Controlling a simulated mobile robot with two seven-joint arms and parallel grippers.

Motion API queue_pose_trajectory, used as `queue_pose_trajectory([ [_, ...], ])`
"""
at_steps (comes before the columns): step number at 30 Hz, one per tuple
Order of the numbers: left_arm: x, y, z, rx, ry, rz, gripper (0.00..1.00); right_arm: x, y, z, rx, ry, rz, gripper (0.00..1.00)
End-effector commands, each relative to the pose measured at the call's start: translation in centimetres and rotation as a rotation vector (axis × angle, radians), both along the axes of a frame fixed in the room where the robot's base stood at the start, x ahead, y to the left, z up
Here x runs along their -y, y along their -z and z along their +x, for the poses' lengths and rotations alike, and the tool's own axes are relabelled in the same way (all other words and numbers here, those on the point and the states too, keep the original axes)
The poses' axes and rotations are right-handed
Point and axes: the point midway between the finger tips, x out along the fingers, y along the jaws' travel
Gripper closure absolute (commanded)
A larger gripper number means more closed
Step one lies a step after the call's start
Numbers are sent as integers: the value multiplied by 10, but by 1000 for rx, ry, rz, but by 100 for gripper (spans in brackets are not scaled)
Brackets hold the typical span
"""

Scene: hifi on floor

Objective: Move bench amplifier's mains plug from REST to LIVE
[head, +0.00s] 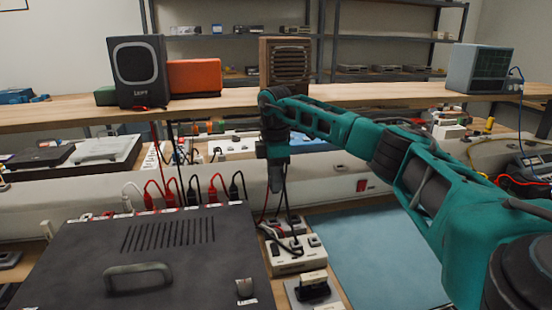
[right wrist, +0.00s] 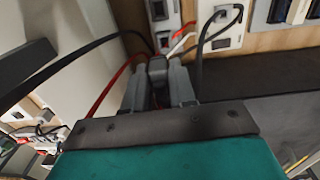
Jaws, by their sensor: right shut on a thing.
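My right gripper (head: 275,188) points down behind the right rear corner of a large black vented unit (head: 150,255), which may be the bench amplifier. In the right wrist view its two grey fingers (right wrist: 159,88) are shut on a black plug (right wrist: 157,68). A black lead runs from near the plug. The gripper is above a white socket block (head: 297,262); I cannot tell whether the plug touches a socket. A second socket plate (head: 312,291) with a black insert is nearer me. REST and LIVE labels are not readable. My left gripper is out of view.
Red, white and black leads (head: 190,190) stand along the unit's rear edge. A blue mat (head: 370,255) lies clear to the right. A wooden shelf (head: 230,104) with speakers crosses behind. Loose cables hang by the socket block.

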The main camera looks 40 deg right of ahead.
Motion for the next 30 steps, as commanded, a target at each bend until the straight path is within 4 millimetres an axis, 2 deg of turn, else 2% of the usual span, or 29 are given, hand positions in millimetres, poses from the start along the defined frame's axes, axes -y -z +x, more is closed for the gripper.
queue_pose_trajectory([
  [1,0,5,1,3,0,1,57,0,14,-4,-6,2,2,100],
  [4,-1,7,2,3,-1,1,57,-2,25,-7,-9,5,9,100],
  [12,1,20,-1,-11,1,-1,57,-3,41,-8,-9,7,12,100],
  [21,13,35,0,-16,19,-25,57,-3,67,-8,-8,6,12,100],
  [30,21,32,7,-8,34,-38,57,-3,76,-8,-9,6,13,100],
])
